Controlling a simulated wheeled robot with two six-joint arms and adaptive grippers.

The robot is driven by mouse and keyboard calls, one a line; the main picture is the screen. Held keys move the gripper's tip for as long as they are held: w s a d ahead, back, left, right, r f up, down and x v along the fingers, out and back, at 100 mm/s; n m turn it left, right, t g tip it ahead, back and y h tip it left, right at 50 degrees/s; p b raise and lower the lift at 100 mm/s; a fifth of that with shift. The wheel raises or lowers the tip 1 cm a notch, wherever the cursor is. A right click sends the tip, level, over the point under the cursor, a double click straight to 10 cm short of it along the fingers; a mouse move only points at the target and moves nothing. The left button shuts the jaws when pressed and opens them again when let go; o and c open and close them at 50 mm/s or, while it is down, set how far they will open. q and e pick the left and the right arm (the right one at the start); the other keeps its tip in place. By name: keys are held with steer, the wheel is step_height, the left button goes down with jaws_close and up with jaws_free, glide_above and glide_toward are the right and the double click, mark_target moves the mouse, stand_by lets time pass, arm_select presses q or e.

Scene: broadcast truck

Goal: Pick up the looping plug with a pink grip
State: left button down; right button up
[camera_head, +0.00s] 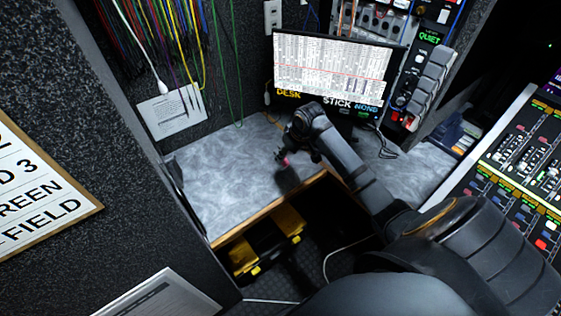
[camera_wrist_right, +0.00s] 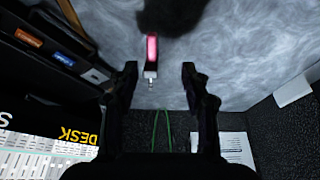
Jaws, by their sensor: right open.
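The plug with a pink grip (camera_wrist_right: 151,50) lies just past my right fingertips in the right wrist view, its silver tip pointing back toward the gap between them. Its pink part shows small in the head view (camera_head: 284,160), above the grey desk top near its front edge. My right gripper (camera_wrist_right: 160,72) is open, with a finger on each side of the gap and nothing held. It also shows in the head view (camera_head: 287,146), just beyond the plug. Whether the plug touches the desk is hard to tell. My left gripper is out of view.
A dark fuzzy thing (camera_wrist_right: 172,16) sits right beside the plug's pink end. A monitor (camera_head: 332,68) stands at the back of the desk (camera_head: 215,185). Yellow-and-black cases (camera_head: 262,249) sit below the desk. Colored cables hang at the left; the desk's left part is clear.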

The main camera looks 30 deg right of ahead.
steer(key=w+f, duration=0.1)
steer(key=f, duration=0.1)
steer(key=w+f, duration=0.2)
steer(key=f, duration=0.1)
steer(key=w+d+f, duration=0.1)
steer(key=w+f, duration=0.1)
steer(key=shift+w+f, duration=0.2)
steer(key=shift+w, duration=0.05)
steer(key=shift+r, duration=0.1)
jaws_close()
stand_by(0.4)
